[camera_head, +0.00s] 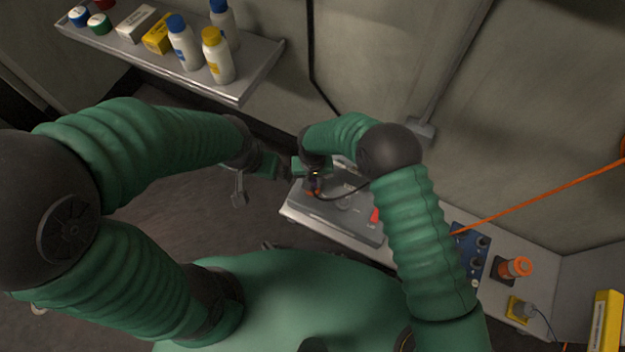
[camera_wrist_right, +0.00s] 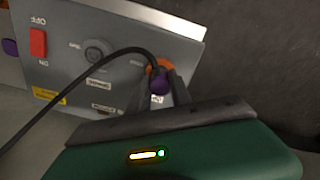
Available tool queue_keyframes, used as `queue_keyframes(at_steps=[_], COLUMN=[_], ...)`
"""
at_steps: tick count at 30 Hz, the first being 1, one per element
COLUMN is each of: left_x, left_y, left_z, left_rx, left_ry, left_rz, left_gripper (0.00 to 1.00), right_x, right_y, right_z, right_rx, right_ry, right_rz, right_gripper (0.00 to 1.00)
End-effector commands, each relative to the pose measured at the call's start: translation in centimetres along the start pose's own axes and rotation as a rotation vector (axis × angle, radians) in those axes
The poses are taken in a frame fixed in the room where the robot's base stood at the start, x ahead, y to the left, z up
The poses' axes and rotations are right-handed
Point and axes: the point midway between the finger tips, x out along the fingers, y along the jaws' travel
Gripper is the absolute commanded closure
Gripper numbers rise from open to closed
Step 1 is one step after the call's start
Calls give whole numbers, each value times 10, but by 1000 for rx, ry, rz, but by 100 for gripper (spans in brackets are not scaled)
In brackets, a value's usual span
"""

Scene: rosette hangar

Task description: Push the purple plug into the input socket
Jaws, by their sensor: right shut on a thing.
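The purple plug (camera_wrist_right: 159,82) shows in the right wrist view, between the dark fingers of my right gripper (camera_wrist_right: 166,92), with a black cable arching away to the lower left. My right gripper (camera_head: 313,186) is shut on the plug. Just beyond the plug is an orange-ringed socket (camera_wrist_right: 161,66) on the grey panel box (camera_head: 334,215). The plug overlaps the ring in the picture; I cannot tell how far it is in. My left gripper (camera_head: 239,186) hangs left of the box, apart from it; its finger opening is unclear.
The box has a red switch (camera_wrist_right: 38,42) and a grey knob (camera_wrist_right: 96,52). Right of it on the bench are a blue socket block (camera_head: 470,250) and an orange-capped item (camera_head: 515,267). A shelf (camera_head: 255,78) with bottles and boxes stands at upper left.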

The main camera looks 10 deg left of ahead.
Motion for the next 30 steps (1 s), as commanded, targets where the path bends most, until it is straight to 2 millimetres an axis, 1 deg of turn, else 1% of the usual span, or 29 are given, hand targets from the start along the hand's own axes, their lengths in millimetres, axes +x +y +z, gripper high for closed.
queue_keyframes(at_steps=[8,30], left_x=[-4,-2], left_y=[0,0], left_z=[-1,0], left_rx=[0,0], left_ry=[0,0], left_rz=[0,0], left_gripper=[0,0], right_x=[-1,6], right_y=[0,-1], right_z=[0,1], right_rx=[1,-2], right_ry=[0,-1], right_rz=[0,0], right_gripper=[100,100])
